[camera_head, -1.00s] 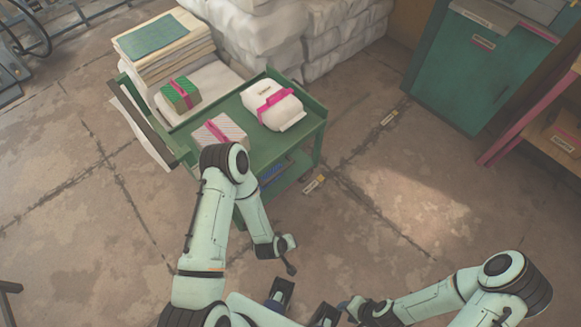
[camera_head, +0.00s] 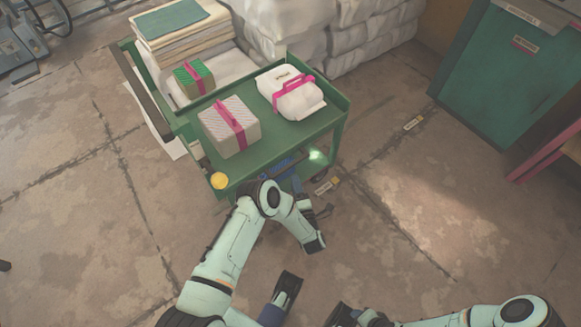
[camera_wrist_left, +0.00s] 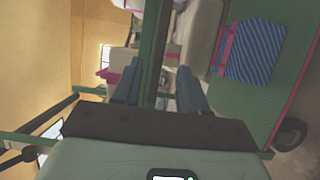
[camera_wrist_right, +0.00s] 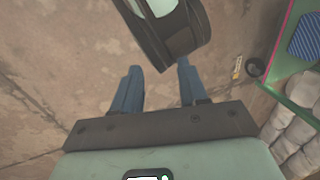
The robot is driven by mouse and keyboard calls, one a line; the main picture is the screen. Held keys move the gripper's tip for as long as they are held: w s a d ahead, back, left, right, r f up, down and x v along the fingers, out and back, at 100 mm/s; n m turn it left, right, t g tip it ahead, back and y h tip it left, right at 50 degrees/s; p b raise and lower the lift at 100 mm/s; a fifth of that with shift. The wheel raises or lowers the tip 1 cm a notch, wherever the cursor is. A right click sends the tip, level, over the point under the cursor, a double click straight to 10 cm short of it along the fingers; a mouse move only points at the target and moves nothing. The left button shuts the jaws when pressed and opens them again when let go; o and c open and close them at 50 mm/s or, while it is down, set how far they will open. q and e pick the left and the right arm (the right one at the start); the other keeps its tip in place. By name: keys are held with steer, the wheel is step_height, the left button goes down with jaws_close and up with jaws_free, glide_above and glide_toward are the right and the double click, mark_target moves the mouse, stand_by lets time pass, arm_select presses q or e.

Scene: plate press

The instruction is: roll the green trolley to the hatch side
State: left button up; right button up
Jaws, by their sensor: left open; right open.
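The green trolley (camera_head: 316,130) stands on the floor at the upper middle of the head view. My right gripper (camera_wrist_right: 155,85) is open and empty over the floor.
A teal cabinet (camera_head: 500,70) stands at the upper right. White sacks (camera_head: 350,40) are stacked behind the trolley. A blue striped parcel (camera_wrist_left: 252,52) shows on its lower level. A dark arm link of mine is close ahead of my right gripper. Floor right of the trolley is open.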

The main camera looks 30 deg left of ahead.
mark_target(290, 165)
arm_select(q)
steer(key=b+x, duration=0.1)
steer(key=x, duration=0.7)
steer(key=shift+w+a+b, duration=0.2)
steer(key=shift+b, duration=0.1)
arm_select(e)
steer(key=w+f, duration=0.1)
steer(key=w+d+f+t, duration=0.1)
steer(key=shift+w+d+h, duration=0.2)
steer(key=shift+w+h, duration=0.1)
steer(key=shift+w, duration=0.1)
arm_select(q)
jaws_close()
